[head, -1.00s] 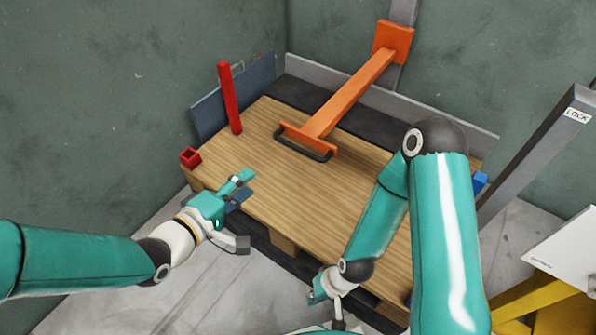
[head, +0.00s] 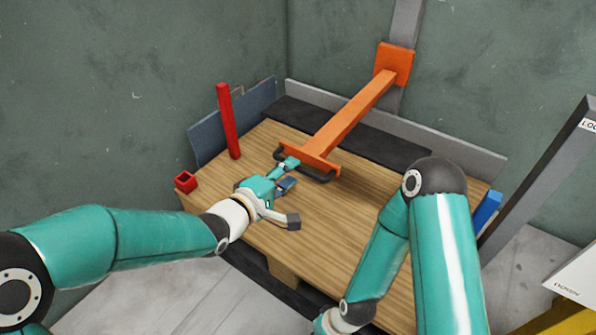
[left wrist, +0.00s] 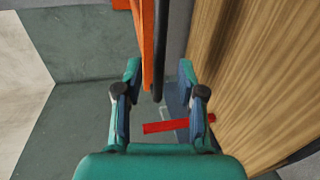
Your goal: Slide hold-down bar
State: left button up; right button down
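The orange hold-down bar (head: 345,122) reaches out from an orange block on the grey upright, over the wooden table. At its near end is an orange crosspiece with a black handle (head: 318,177). My left gripper (head: 287,174) is open at the left end of this handle. In the left wrist view, the black handle (left wrist: 159,45) and the orange crosspiece (left wrist: 148,40) stand in the gap between the open fingers, with space to the right finger. My right gripper (head: 328,322) is low at the bottom edge, partly cut off; its fingers are unclear.
A red post (head: 229,122) stands at the table's left, with a red square socket (head: 186,182) at the corner. A blue block (head: 487,209) is at the right edge. A grey post labelled LOCK (head: 540,175) stands farther right. The wooden tabletop (head: 240,200) is mostly clear.

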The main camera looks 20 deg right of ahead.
aim_at(297, 168)
pick_arm(q)
jog(key=shift+b+x, duration=0.3)
jog(key=shift+x, duration=1.5)
grip_shut()
jog(key=shift+r, duration=0.1)
